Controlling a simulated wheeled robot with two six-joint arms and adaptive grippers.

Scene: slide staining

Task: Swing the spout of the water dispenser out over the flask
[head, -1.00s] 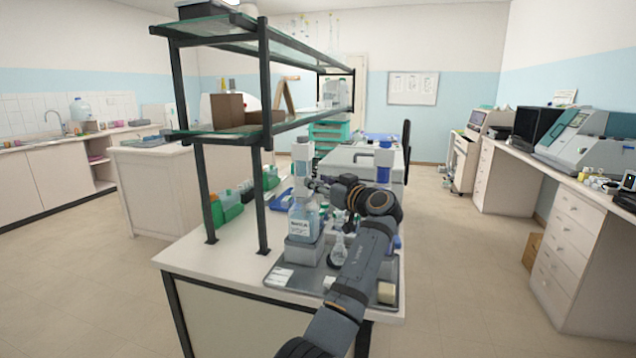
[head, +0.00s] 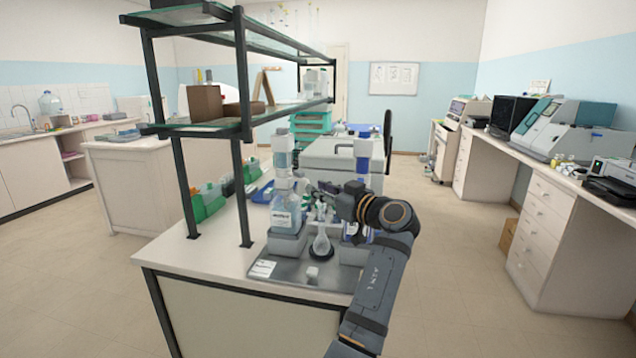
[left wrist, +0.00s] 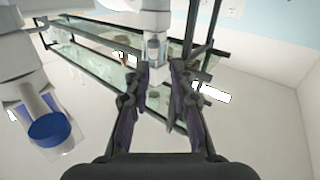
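A dispenser bottle of pale blue liquid (head: 285,211), with a white label and a tall pale top (head: 283,158), stands on a grey block at the left of the tray; I take it as the water dispenser. Its spout is too small to make out. The clear flask (head: 321,243) stands upright on a dark round base to its right. My left gripper (head: 322,188) is just right of the dispenser's top, above the flask. In the left wrist view its two fingers (left wrist: 158,85) are apart, with a pale dispenser part (left wrist: 155,40) beyond the gap; no contact shows. My right gripper is out of view.
A second dispenser with a blue-banded top (head: 362,149) stands on the right, partly behind my arm. The shelf rack's dark post (head: 242,130) rises at the left. Green racks (head: 208,205) stand behind it.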

